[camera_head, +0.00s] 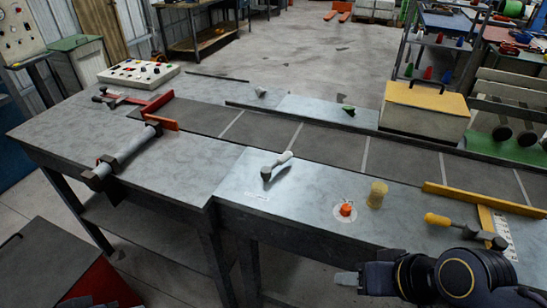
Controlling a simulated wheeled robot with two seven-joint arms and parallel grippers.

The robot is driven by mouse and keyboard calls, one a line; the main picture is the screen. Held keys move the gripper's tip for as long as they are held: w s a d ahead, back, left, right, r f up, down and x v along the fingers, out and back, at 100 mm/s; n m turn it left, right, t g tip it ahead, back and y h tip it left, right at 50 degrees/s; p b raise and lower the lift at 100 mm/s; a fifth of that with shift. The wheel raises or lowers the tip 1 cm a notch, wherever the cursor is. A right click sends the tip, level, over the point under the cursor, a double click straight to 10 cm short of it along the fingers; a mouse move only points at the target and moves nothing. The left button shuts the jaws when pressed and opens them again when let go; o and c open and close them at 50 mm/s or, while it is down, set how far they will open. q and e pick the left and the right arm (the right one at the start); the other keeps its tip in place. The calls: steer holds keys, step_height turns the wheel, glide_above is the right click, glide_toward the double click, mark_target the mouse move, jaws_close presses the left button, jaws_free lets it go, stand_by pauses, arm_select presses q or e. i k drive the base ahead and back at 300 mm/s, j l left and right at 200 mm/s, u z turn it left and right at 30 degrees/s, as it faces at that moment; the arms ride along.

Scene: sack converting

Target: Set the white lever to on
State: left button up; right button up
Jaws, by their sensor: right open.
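The white lever (279,163) stands on the near side of the grey worktable, left of the orange button. Its light handle tilts up to the right from a grey pivot, and a small label lies on the surface in front of it. The label is too small to read. My right gripper (347,280) is at the bottom, past the table's near edge, right of and nearer than the lever. It is open, empty and well apart from the lever. My left gripper is not in view.
An orange button (345,210) and an amber cylinder (377,194) stand between the lever and a yellow-handled lever (450,222). A yellow guide bar (483,199) crosses the right side. A grey roller (119,160) lies at left. The dark conveyor strip (320,146) runs behind.

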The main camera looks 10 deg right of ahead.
mark_target(266, 171)
steer(key=i+j, duration=0.2)
steer(key=i, duration=0.25)
steer(key=i+j, duration=0.25)
steer(key=i, duration=0.15)
